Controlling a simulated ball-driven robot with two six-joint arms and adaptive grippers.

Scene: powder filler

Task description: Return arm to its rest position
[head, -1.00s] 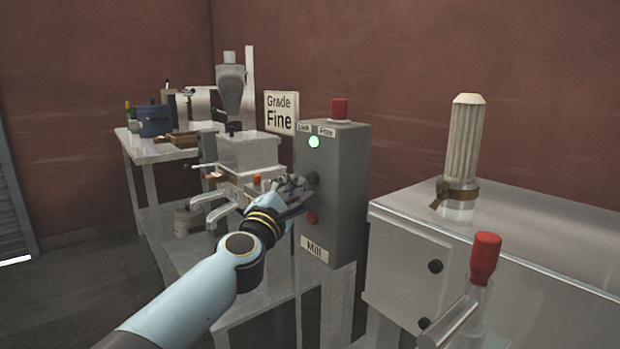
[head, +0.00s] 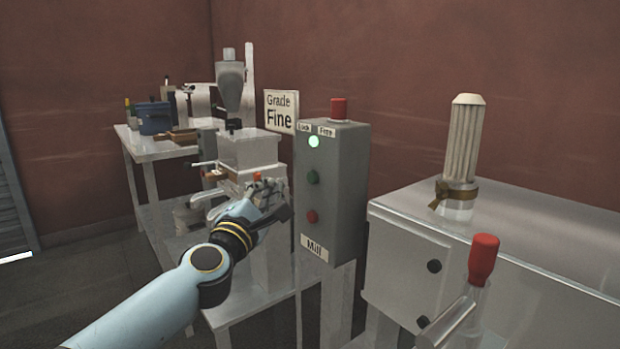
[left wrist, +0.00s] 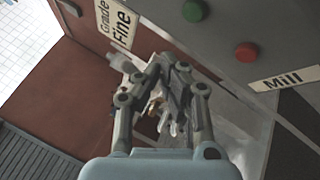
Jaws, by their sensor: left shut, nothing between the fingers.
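My left arm comes in from the lower left in the head view. Its gripper (head: 268,188) is in the air in front of the white mill machine, left of the grey control box (head: 335,190) labelled Mill, and apart from the box's buttons. In the left wrist view the gripper (left wrist: 170,75) has its fingers together with nothing held. My right gripper is not in view.
A grey metal cabinet (head: 540,240) with a ribbed filter (head: 465,140) and a red-knobbed handle (head: 484,260) stands on the right. A Grade Fine sign (head: 281,111) is behind the box. A table with a blue pot (head: 154,118) stands at the back left. Open floor lies at left.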

